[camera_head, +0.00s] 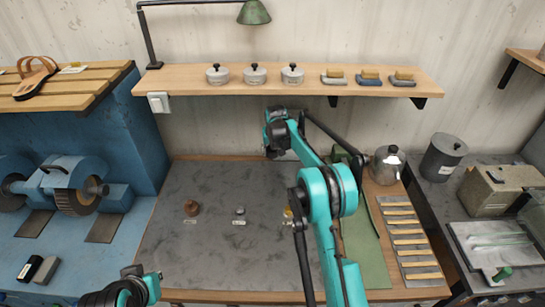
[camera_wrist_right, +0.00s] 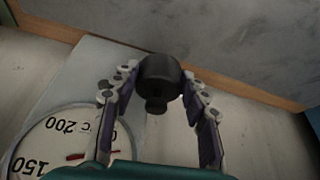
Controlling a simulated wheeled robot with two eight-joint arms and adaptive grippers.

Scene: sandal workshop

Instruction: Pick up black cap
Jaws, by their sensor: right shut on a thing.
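The black cap (camera_wrist_right: 158,80) is a dark, short cylinder with a smaller knob on it, in the right wrist view. It sits between the two fingers of my right gripper (camera_wrist_right: 158,98), which is shut on it. In the head view my right gripper (camera_head: 277,145) is at the back of the workbench, below the shelf. The cap cannot be made out there. My left arm's end (camera_head: 138,284) shows at the bottom left, away from the cap; its finger state is unclear.
A dial (camera_wrist_right: 62,145) with numbers lies close below my right gripper. The grey mat (camera_head: 200,255) carries a brown piece (camera_head: 191,208) and a grey piece (camera_head: 239,211). A shelf (camera_head: 300,84) with lidded pots overhangs the bench. A metal pot (camera_head: 386,167) stands at right.

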